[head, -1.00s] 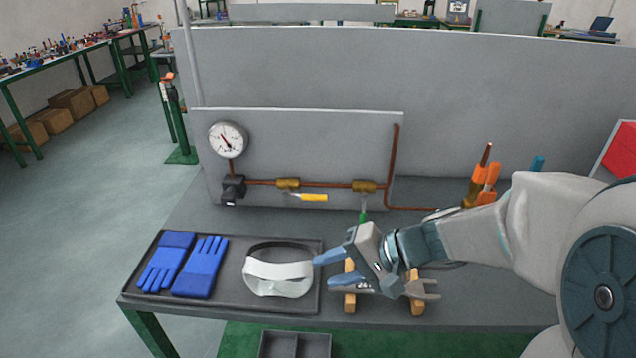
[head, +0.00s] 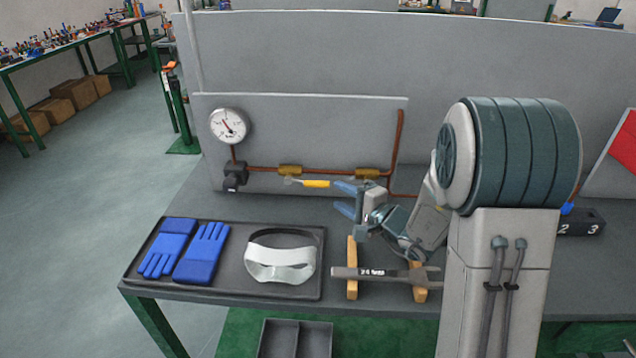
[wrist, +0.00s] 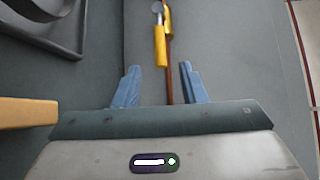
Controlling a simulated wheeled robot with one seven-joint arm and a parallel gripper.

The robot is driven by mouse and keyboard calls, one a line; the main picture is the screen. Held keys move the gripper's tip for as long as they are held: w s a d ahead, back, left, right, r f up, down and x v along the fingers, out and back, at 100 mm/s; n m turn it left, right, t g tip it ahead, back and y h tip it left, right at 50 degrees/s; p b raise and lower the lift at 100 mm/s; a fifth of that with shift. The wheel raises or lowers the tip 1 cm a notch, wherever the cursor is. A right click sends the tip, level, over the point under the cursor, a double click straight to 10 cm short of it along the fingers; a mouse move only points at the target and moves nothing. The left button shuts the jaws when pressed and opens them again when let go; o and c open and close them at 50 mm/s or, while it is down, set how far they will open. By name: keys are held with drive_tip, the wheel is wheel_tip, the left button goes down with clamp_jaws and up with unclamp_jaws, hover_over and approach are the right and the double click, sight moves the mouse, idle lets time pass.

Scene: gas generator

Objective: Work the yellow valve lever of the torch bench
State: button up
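The yellow lever (head: 316,184) sticks out to the right below the left brass valve (head: 290,170) on the pipe panel (head: 330,115). It lies roughly level along the copper pipe. My gripper (head: 338,198) is open and empty, its two blue fingers pointing left at the lever's free end from the right. In the wrist view the lever (wrist: 160,47) lies just beyond the gap between the open fingers (wrist: 160,70), roughly in line with its middle. No contact is visible. The right brass valve (head: 367,173) shows above my gripper. Its green handle is hidden.
A pressure gauge (head: 228,125) sits on the panel's left. A grey tray (head: 228,290) with blue gloves (head: 202,253) and a white mask (head: 281,262) lies front left. A grey tool (head: 375,273) rests across wooden supports (head: 351,250) below my gripper. Bench between tray and panel is clear.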

sight(321, 186)
drive_tip(key=p+x, duration=0.1)
drive_tip(key=x, duration=0.8)
drive_tip(key=shift+a+p, duration=0.15)
drive_tip(key=shift+p, duration=0.15)
clamp_jaws()
